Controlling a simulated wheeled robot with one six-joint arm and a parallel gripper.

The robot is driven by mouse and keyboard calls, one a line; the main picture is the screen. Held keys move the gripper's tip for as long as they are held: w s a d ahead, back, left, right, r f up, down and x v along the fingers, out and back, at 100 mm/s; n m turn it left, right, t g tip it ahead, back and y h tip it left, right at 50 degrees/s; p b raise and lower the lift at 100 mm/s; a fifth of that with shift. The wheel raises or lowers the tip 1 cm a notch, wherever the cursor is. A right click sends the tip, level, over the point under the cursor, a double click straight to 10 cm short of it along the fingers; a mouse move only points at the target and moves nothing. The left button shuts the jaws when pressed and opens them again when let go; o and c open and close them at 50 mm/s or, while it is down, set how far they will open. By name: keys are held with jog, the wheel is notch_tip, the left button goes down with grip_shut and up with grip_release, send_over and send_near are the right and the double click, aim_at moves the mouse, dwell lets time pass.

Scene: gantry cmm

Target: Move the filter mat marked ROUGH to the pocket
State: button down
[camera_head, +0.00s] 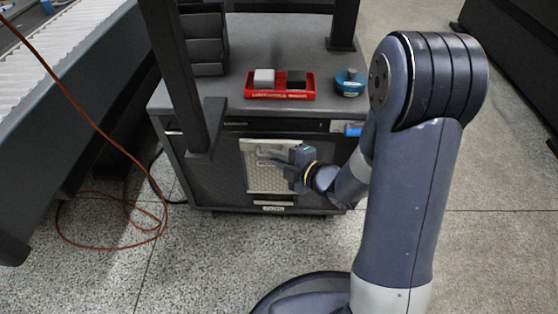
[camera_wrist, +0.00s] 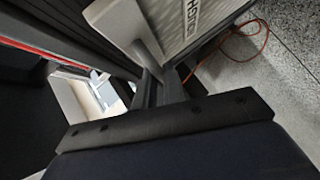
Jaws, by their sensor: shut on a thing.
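The filter mat (camera_head: 258,177) is a pale, flat rectangular panel, upright against the dark cabinet's front in the head view. In the wrist view the mat (camera_wrist: 172,22) fills the top middle, with dark lettering, partly cut off, that looks like ROUGH. My gripper (camera_head: 268,157) is shut on the upper part of the mat; its fingers (camera_wrist: 158,85) show in the wrist view. I cannot tell whether the mat touches the cabinet or sits in a pocket. I cannot clearly make out the pocket; my gripper and the mat cover part of the cabinet front.
The dark cabinet (camera_head: 220,188) bears a red tray (camera_head: 281,95) with a white and a black block, and a blue round container (camera_head: 350,82). A dark post stands at its left front. An orange cable (camera_head: 112,222) lies on the floor at left.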

aim_at(279, 149)
jog(key=shift+w+d+f+p, duration=0.15)
jog(key=shift+w+p, duration=0.15)
jog(key=shift+w, duration=0.7)
jog(key=shift+w+a+f+p, duration=0.15)
jog(key=shift+w+p, duration=0.1)
jog(key=shift+w, duration=0.75)
jog(key=shift+d, duration=0.1)
jog(key=shift+w+d+r+b, duration=0.1)
jog(key=shift+w+b, duration=0.35)
jog(key=shift+f+b, duration=0.25)
jog(key=shift+b, duration=0.1)
jog(key=shift+f+b, duration=0.9)
jog(key=shift+f, duration=0.1)
jog(key=shift+s+f+b, duration=0.2)
jog(key=shift+s+b, duration=0.05)
jog(key=shift+b, duration=0.45)
jog(key=shift+s, duration=0.25)
dwell(0.3)
jog(key=shift+f+b, duration=0.1)
jog(key=shift+b, duration=0.25)
